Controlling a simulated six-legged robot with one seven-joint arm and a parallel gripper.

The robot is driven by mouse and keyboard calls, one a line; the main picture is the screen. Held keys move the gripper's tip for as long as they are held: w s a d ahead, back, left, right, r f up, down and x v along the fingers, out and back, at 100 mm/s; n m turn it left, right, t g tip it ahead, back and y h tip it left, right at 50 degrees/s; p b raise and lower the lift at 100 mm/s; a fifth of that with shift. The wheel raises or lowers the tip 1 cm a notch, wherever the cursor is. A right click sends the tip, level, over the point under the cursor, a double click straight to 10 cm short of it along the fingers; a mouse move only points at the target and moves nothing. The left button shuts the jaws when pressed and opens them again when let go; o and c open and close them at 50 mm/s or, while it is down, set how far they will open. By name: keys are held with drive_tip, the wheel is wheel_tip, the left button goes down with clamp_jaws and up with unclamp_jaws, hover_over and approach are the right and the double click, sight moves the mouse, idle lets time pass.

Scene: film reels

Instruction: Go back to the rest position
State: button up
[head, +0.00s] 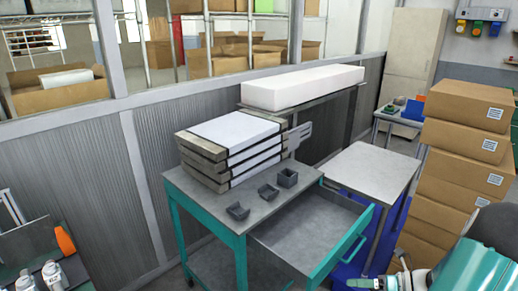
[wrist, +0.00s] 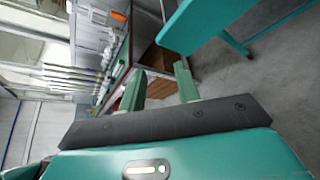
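My gripper (wrist: 158,84) shows in the wrist view with its two green fingers apart and nothing held between them. The wrist picture is turned on its side. In the head view my teal arm fills the lower right corner, and the fingers cannot be made out clearly there. A teal cart (head: 212,210) stands in the middle with its drawer (head: 318,232) pulled out and apparently empty. A stack of flat white-and-grey cases (head: 232,145) lies on the cart top. My arm is to the right of the cart and apart from it.
Small grey trays (head: 268,191) sit on the cart top. A grey-topped table (head: 372,170) stands right of the cart, and stacked cardboard boxes (head: 450,165) stand farther right. A bench with an orange item (head: 65,240) is at lower left. Bare floor (wrist: 265,70) shows in the wrist view.

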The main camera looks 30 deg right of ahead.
drive_tip(key=w+a+r+n+g+h, duration=0.25)
drive_tip(key=a+r+n+g, duration=0.2)
drive_tip(key=a+n, duration=0.45)
drive_tip(key=w+a+r+n+g+h, duration=0.1)
drive_tip(key=w+a+r+n+g, duration=0.25)
drive_tip(key=a+r+n, duration=0.45)
drive_tip(key=s+a+r+n+t+h, duration=0.1)
drive_tip(key=s+a+r+n+h, duration=0.2)
drive_tip(key=a+n, duration=0.5)
drive_tip(key=s+a+r+n+t+h, duration=0.2)
drive_tip(key=a+r+n, duration=0.4)
drive_tip(key=n, duration=0.6)
drive_tip(key=shift+s+a+r+h, duration=0.15)
drive_tip(key=shift+s+a+h, duration=0.4)
drive_tip(key=shift+a, duration=0.45)
drive_tip(key=shift+d, duration=0.1)
